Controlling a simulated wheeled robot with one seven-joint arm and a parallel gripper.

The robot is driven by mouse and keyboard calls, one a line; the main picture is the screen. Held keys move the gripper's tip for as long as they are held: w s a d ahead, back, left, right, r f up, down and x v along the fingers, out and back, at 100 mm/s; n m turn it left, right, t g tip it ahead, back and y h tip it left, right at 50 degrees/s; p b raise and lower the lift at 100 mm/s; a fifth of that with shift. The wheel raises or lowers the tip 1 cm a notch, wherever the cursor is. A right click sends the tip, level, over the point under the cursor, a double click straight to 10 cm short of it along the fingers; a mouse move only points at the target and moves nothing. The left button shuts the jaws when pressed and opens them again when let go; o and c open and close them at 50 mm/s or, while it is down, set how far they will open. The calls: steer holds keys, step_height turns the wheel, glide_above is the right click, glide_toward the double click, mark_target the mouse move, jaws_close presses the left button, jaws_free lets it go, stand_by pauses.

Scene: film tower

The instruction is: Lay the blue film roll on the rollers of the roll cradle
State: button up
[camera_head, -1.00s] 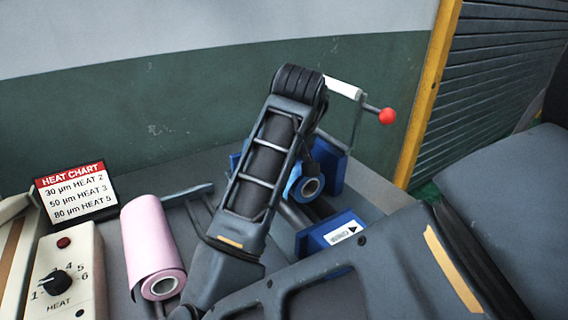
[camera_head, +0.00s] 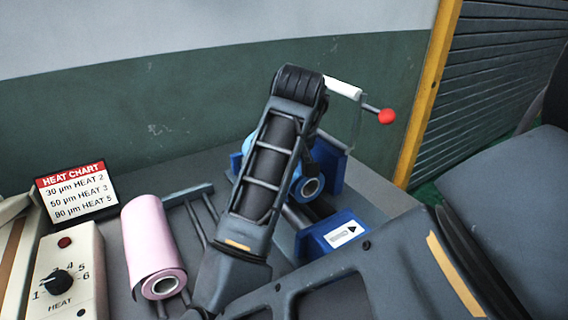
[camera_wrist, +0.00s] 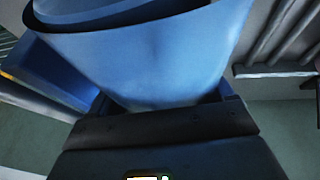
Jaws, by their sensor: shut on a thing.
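In the wrist view the blue film roll (camera_wrist: 175,60) fills the upper middle, close against my gripper (camera_wrist: 160,112). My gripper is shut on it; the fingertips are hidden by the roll. The roll cradle (camera_head: 338,232) has blue end blocks and grey rollers, to the right of and below my arm. The roll is over or at the cradle; my arm hides whether it touches the rollers. A blue cradle block also shows in the wrist view (camera_wrist: 55,75).
A pink film roll (camera_head: 153,250) lies on a grey rack (camera_head: 200,212) at the left. A heat control box (camera_head: 66,285) and a heat chart (camera_head: 74,192) stand further left.

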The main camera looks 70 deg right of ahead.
steer(key=shift+f+b, duration=0.45)
steer(key=shift+f, duration=0.05)
stand_by(0.3)
steer(key=o, duration=1.5)
steer(key=shift+c, duration=0.2)
steer(key=shift+r, duration=0.1)
steer(key=p+v, duration=0.1)
steer(key=v, duration=0.5)
steer(key=shift+r+p, duration=0.15)
steer(key=shift+p, duration=0.25)
steer(key=shift+s+a+r, duration=0.2)
steer(key=shift+a+r, duration=0.1)
steer(key=shift+r, duration=0.3)
